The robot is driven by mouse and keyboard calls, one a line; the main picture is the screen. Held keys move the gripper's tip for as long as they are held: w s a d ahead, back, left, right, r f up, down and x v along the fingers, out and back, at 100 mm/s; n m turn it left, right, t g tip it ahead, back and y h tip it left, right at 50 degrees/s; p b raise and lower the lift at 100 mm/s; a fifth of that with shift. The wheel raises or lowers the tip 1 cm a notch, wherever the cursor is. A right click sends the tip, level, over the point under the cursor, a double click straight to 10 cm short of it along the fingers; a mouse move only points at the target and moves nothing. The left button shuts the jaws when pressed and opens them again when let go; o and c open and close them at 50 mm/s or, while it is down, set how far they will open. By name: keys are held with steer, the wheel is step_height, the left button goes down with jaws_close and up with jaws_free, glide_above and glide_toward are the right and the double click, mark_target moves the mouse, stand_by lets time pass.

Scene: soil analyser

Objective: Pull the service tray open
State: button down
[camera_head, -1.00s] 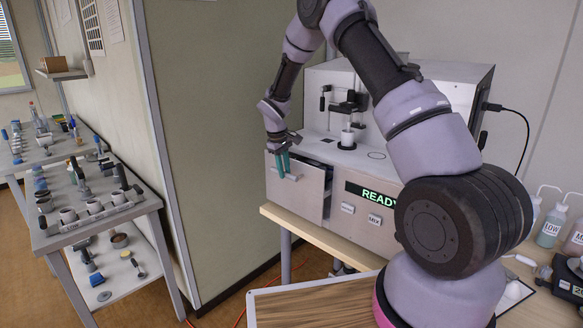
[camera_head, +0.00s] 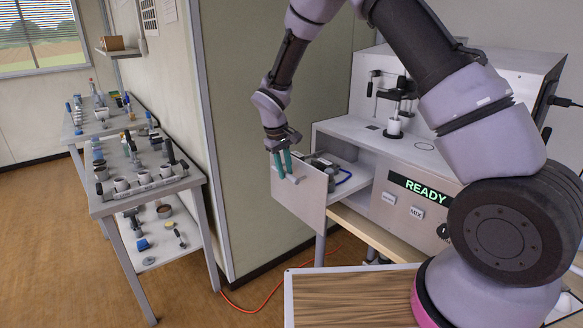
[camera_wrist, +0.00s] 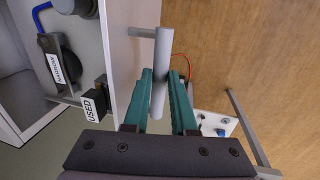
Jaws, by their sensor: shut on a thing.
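The service tray (camera_head: 299,190) is a drawer with a pale front panel at the left of the white soil analyser (camera_head: 440,140). It stands out from the body, with dark fittings and a blue tube inside. In the wrist view the tray's inside (camera_wrist: 80,25) shows a part marked "USED" (camera_wrist: 95,103) and another lettered dark part (camera_wrist: 55,65). My gripper (camera_head: 284,170) is at the tray front, its green fingers shut on the grey bar handle (camera_head: 291,179). The handle (camera_wrist: 160,75) lies between the fingers (camera_wrist: 167,95) in the wrist view.
The analyser stands on a wooden-edged bench (camera_head: 365,229), its display reading "READY". A metal cart (camera_head: 150,195) with cups and tools stands at the left. A partition wall (camera_head: 262,110) is behind the tray. An orange cable (camera_head: 250,308) lies on the floor.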

steer(key=shift+a, duration=0.1)
steer(key=c, duration=0.7)
jaws_free()
steer(key=shift+c, duration=0.2)
step_height(320, 180, up, 11)
steer(key=s+a, duration=0.1)
steer(key=shift+s+a+f, duration=0.2)
steer(key=shift+a, duration=0.15)
